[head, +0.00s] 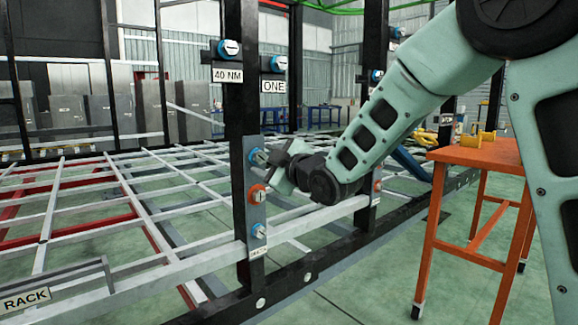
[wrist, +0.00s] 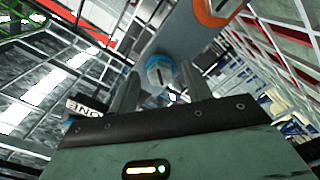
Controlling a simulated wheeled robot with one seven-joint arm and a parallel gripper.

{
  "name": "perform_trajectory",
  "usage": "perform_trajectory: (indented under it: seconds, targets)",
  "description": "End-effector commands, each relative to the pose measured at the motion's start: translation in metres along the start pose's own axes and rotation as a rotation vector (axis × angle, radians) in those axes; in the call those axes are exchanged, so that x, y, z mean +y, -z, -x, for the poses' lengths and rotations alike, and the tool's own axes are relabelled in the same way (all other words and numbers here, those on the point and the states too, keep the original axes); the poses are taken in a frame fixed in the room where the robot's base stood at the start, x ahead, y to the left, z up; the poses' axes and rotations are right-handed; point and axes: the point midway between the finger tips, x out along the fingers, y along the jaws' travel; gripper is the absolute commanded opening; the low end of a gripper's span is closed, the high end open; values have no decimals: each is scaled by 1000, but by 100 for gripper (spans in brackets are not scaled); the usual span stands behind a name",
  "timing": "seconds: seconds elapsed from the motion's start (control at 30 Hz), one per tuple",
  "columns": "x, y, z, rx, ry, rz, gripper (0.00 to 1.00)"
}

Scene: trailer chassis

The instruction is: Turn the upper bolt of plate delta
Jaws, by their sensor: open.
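A grey plate (head: 257,212) is fixed to a black post, with a small label at its foot too small to read surely. It carries an upper blue bolt (head: 257,156), a middle orange bolt (head: 258,195) and a lower blue bolt (head: 259,231). My gripper (head: 276,165) is at the upper blue bolt, coming from the right. In the wrist view my open fingers stand either side of the upper blue bolt (wrist: 160,69), whose slot shows. I cannot tell whether they touch it. The orange bolt (wrist: 217,8) lies beyond.
Blue bolts sit above the "40 NM" sign (head: 228,76) and the "ONE" sign (head: 273,87). A chassis grid (head: 120,195) spreads to the left. An orange table (head: 475,153) with yellow items stands at the right. Green floor is free in front of the black frame rail.

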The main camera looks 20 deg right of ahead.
Motion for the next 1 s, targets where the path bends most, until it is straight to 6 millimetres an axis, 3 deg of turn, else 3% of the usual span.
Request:
perform_trajectory:
  seconds: [0.6, 1.0]
  targets:
    - [3, 1, 139, 0, -4, 0, 49]
    - [-1, -1, 162, 5, -4, 1, 49]
